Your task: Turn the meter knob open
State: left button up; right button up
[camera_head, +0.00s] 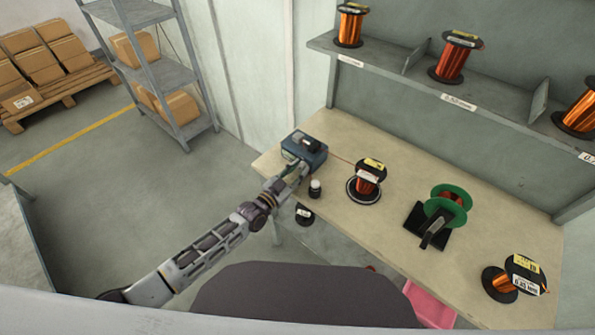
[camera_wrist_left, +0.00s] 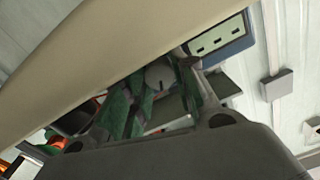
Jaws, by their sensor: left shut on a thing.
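The meter (camera_head: 306,150), a blue-grey box with a dark top part, sits at the left end of the workbench. My left arm reaches it from the lower left, and the left gripper (camera_head: 295,170) is at its front face. The gripper is shut on the meter knob; its fingers hide much of the grip in the head view. In the left wrist view a round grey knob (camera_wrist_left: 159,78) with a mark line shows at the fingers, beside a blue-framed panel (camera_wrist_left: 220,40) with dark slots. The knob's exact angle is hard to tell. My right gripper is not in view.
A green-flanged winder (camera_head: 446,204) and another spool (camera_head: 513,276) are farther right on the workbench (camera_head: 400,240). A shelf with spools (camera_head: 455,57) runs behind.

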pick_arm(q)
jog(key=shift+n, duration=2.4)
jog(key=o, duration=0.8)
jog(key=shift+s+a, duration=0.1)
jog(key=shift+s, duration=0.05)
jog(key=shift+v, duration=5.85)
jog(key=shift+r, duration=0.1)
